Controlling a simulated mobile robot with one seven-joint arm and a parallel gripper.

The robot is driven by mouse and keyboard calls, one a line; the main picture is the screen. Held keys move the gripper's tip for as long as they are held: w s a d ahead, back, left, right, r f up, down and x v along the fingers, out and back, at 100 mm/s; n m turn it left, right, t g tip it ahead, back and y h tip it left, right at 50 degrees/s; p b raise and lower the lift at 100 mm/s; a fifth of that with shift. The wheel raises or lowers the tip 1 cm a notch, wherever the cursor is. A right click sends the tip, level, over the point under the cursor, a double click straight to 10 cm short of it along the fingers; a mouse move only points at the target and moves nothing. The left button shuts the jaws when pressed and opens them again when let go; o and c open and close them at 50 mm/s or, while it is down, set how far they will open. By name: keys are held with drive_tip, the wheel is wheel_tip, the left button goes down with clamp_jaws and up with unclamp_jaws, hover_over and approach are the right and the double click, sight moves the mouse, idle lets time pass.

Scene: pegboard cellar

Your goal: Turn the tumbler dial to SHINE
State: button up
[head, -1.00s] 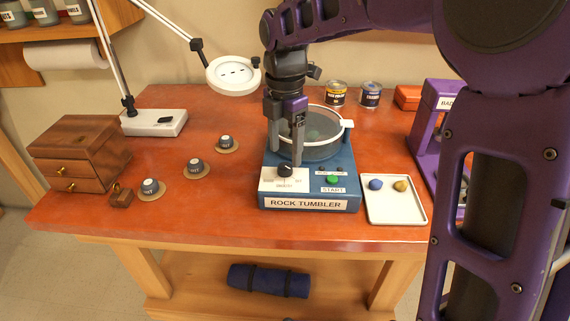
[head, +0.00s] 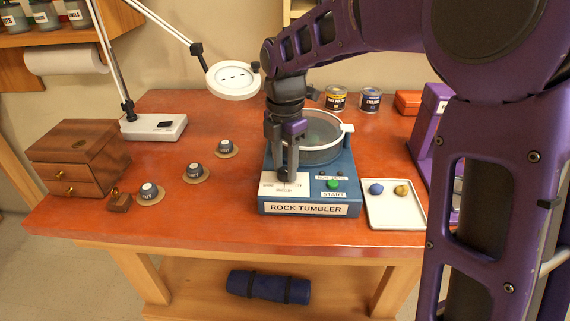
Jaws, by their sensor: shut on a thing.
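The blue rock tumbler (head: 345,208) stands near the front of the orange workbench. Its black dial (head: 283,174) sits on a white label plate (head: 297,190) at the machine's front left. The word at the plate's left looks like SHINE, but the print is small; another word is at the right and one below. My gripper (head: 283,176) points straight down from above and is shut on the dial, with its fingers at the knob's sides. The fingers partly hide the dial, so I cannot tell where its pointer stands. A green START button (head: 333,184) is right of the plate.
A white tray (head: 396,218) with a blue and a yellow stone is close on the right. The tumbler's round drum (head: 318,150) is behind the dial. A magnifier lamp (head: 234,80) hangs at the back left. Several knob-like pieces lie left, with bare bench between.

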drive_tip(key=shift+m, duration=0.3)
clamp_jaws()
drive_tip(key=m+p, duration=0.2)
drive_tip(key=m, duration=0.1)
drive_tip(key=shift+r, duration=0.15)
drive_tip(key=m+p, duration=0.2)
drive_tip(key=m, duration=0.4)
drive_tip(key=m+p, duration=0.1)
drive_tip(key=m, duration=0.9)
drive_tip(key=shift+p, duration=0.35)
drive_tip(key=shift+m, duration=0.3)
drive_tip(key=o, duration=1.1)
unclamp_jaws()
